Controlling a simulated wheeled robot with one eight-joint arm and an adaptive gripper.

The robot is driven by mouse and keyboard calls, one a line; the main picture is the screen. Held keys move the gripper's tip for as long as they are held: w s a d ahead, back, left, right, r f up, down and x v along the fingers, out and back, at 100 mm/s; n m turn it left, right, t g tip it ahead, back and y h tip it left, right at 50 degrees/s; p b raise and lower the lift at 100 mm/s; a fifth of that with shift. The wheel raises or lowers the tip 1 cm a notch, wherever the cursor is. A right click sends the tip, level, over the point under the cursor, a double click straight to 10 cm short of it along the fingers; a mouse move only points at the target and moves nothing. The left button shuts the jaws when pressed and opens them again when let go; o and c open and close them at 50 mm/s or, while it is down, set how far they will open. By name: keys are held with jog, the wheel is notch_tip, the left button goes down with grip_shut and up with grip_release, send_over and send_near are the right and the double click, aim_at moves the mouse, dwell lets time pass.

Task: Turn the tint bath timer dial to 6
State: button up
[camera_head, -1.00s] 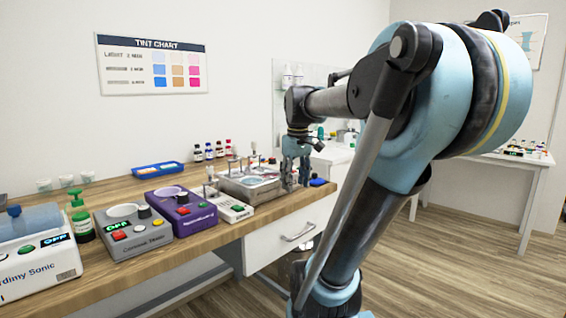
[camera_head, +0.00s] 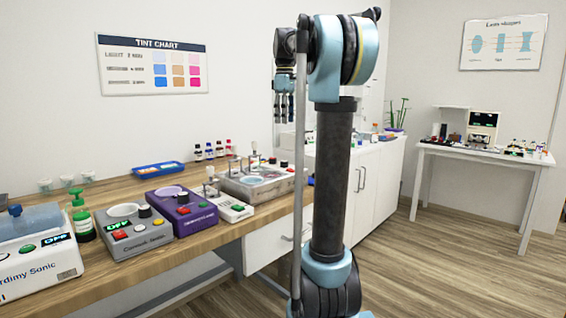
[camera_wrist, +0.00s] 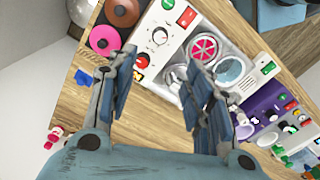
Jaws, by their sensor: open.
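The tint bath (camera_head: 262,192) is a silver box with several wells on the wooden bench in the head view. In the wrist view its white control panel (camera_wrist: 174,30) carries a round timer dial (camera_wrist: 160,37) with a printed scale. The number it points to is too small to read. My gripper (camera_head: 284,119) hangs fingers down, well above the bench near the bath's right end. In the wrist view my gripper (camera_wrist: 161,60) is open and empty, its two fingertips apart, with the dial beyond the gap between them. Nothing touches the dial.
A purple device (camera_head: 182,212), a grey device (camera_head: 135,238) and a white sonic cleaner (camera_head: 38,262) line the bench to the left. A blue tray (camera_head: 158,169) and small bottles (camera_head: 210,152) stand behind. In the wrist view a pink round item (camera_wrist: 104,40) sits beside the panel.

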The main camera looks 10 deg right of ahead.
aim_at(284, 164)
notch_tip(284, 164, down, 17)
jog(key=shift+f, duration=0.1)
dwell(0.6)
